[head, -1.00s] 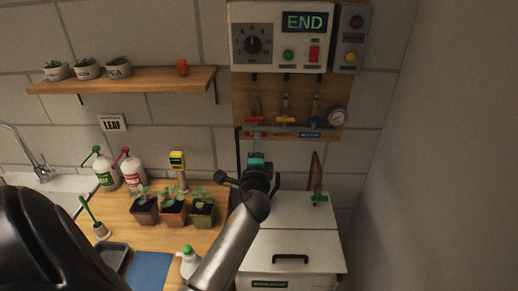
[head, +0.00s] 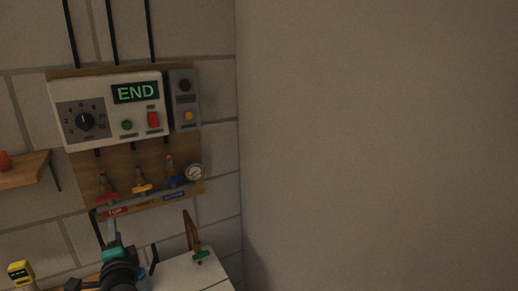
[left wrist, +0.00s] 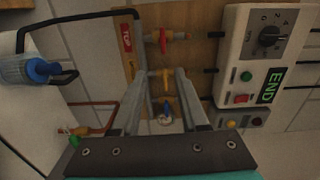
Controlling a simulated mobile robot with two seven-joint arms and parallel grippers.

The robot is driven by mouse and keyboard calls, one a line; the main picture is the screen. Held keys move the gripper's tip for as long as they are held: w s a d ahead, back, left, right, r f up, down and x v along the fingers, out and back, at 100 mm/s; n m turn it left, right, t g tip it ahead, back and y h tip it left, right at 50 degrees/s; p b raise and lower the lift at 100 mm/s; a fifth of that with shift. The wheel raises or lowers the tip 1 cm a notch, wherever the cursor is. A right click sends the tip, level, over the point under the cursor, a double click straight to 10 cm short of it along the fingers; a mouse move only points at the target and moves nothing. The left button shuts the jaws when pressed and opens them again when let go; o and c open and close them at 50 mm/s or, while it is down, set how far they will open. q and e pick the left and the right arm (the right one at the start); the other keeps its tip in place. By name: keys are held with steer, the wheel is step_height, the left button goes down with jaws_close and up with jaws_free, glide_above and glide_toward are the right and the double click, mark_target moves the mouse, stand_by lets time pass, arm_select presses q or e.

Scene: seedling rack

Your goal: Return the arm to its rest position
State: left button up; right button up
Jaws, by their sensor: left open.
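My left gripper (head: 112,232) is at the bottom left of the head view, in front of the wall just below the valve board (head: 150,160). In the left wrist view its two grey fingers (left wrist: 166,78) stand apart with nothing held between them. Beyond them are the red valve (left wrist: 176,36), the yellow valve (left wrist: 166,79) and the blue valve (left wrist: 166,108). They look apart from the fingers, though the exact gap is hard to judge. My right gripper is not in view.
A control box (head: 110,105) reads END above the valves, with a gauge (head: 194,172) beside them. A copper pipe with a green handle (head: 201,254) rises from the white lid (head: 180,275). The right wall is bare.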

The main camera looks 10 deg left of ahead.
arm_select(q)
steer(key=s+d+f+n+g+h, duration=0.65)
steer(key=s+d+f, duration=0.5)
steer(key=s, duration=0.25)
steer(key=s+d+f+n+g+h, duration=0.2)
steer(key=s+d+g+h, duration=0.25)
steer(key=s+d, duration=0.95)
step_height(320, 180, down, 31)
steer(key=s+b, duration=0.1)
steer(key=b, duration=0.9)
steer(key=s+a+f+g+b, duration=0.1)
steer(key=s+f+b, duration=0.3)
steer(key=s+f, duration=0.4)
steer(key=s+a+f+b, duration=0.2)
steer(key=s+f+b, duration=0.3)
steer(key=f, duration=1.1)
steer(key=s+m, duration=0.1)
steer(key=s, duration=0.2)
steer(key=shift+f+g, duration=0.15)
steer(key=shift+g, duration=0.25)
